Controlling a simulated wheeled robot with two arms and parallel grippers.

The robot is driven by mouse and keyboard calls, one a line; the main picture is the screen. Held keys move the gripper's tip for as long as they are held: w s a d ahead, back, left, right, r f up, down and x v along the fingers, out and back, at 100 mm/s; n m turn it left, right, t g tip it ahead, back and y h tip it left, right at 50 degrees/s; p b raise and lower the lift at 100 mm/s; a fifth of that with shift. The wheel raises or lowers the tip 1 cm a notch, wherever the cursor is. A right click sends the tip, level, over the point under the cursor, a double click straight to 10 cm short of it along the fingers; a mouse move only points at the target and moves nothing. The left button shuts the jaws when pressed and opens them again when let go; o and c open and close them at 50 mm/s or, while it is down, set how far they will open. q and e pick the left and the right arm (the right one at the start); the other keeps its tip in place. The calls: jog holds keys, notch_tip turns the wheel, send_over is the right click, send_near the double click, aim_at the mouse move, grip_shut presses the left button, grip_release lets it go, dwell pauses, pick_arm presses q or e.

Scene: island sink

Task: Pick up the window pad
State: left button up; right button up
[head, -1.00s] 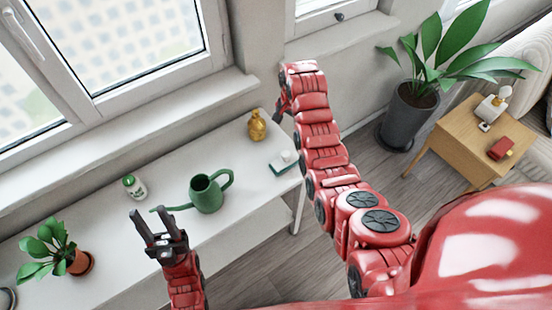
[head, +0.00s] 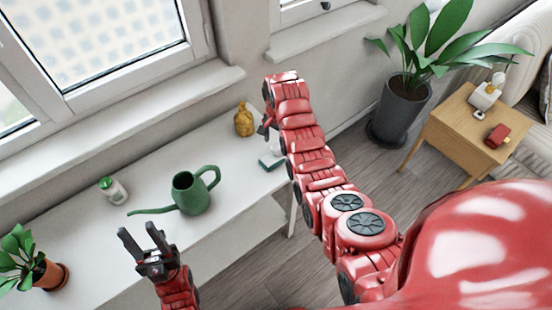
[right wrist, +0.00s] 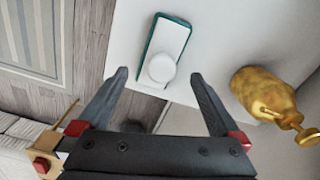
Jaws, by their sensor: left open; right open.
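The window pad, a flat green-edged white pad with a round white knob, lies near the right end of the white table; the right wrist view shows the pad (right wrist: 179,36) and the head view shows its green edge (head: 271,161), partly covered by my right arm. My right gripper (right wrist: 159,77) is open and empty, its fingertips on either side of the pad's knob end in that picture, apparently short of touching. In the head view my right gripper (head: 267,127) is mostly hidden. My left gripper (head: 139,232) is open and empty at the table's front.
A gold bottle (head: 244,120) stands close to the pad; it also shows in the right wrist view (right wrist: 266,95). A green watering can (head: 191,193), a small green-and-white jar (head: 113,190) and a potted plant (head: 38,268) stand further left on the white table (head: 95,222).

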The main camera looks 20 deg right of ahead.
aim_at(276, 147)
jog(key=shift+s+a+f+p, duration=0.1)
jog(key=shift+s+f+p, duration=0.05)
jog(key=shift+f+p, duration=0.4)
notch_tip(276, 147, down, 2)
jog(key=shift+a+f+p, duration=0.15)
jog(key=shift+p, duration=0.25)
jog(key=shift+f, duration=0.95)
jog(key=c, duration=1.2)
jog(key=shift+r, duration=0.15)
